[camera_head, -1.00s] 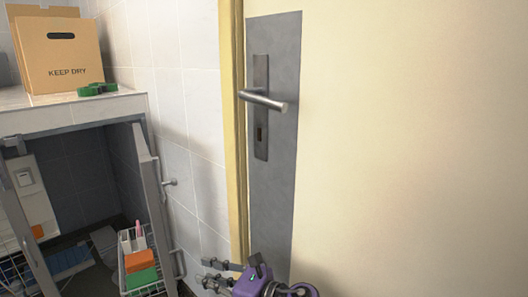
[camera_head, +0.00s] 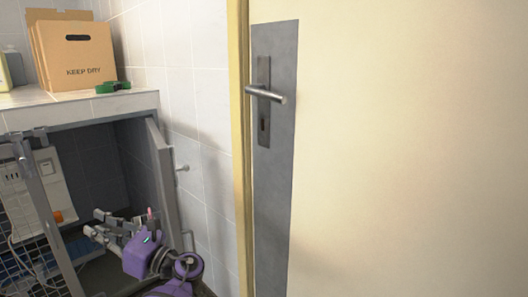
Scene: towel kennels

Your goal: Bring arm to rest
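My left gripper (camera_head: 94,224) shows at the lower left, in front of the open cabinet under the counter. Its two grey fingers point left and stand apart, with nothing visible between them. My purple arm links behind it run down to the bottom edge and hide part of the cabinet's lower inside. My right gripper is out of view.
The cabinet's open door (camera_head: 164,185) stands close to the right of my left gripper, and a wire-mesh door (camera_head: 28,240) is to its left. A cardboard box (camera_head: 88,62) and a green object (camera_head: 113,87) are on the counter (camera_head: 75,108). A cream door with a lever handle (camera_head: 266,94) fills the right.

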